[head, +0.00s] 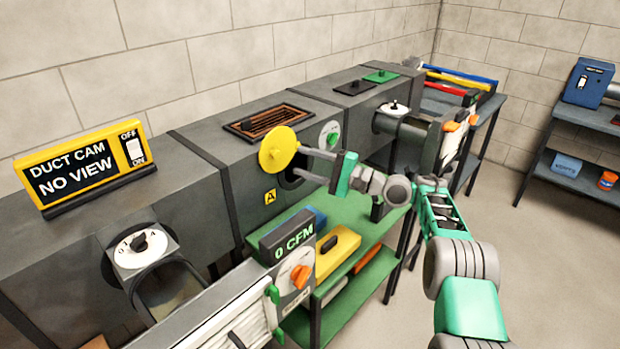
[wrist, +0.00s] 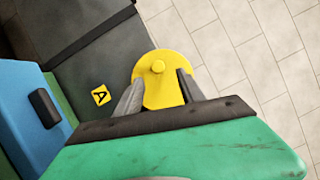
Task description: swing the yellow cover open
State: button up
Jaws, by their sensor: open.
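The yellow cover (head: 278,148) is a round disc with a small central knob, on the side of the grey duct in the head view. My gripper (head: 298,160) is open and points at the cover from the right. In the wrist view the cover (wrist: 160,62) lies ahead, with its lower part showing between the two fingers of my gripper (wrist: 160,80). I cannot tell whether either finger touches it.
The grey duct (head: 190,195) runs along the wall. A green bench (head: 350,215) below carries a yellow box (head: 338,254) and a blue one. Open floor (head: 560,260) lies to the right.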

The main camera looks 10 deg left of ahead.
jog(key=b+v, duration=0.1)
jog(key=b, duration=0.4)
jog(key=shift+s+d+b, duration=0.25)
jog(key=shift+d+b, duration=0.05)
jog(key=shift+d, duration=0.05)
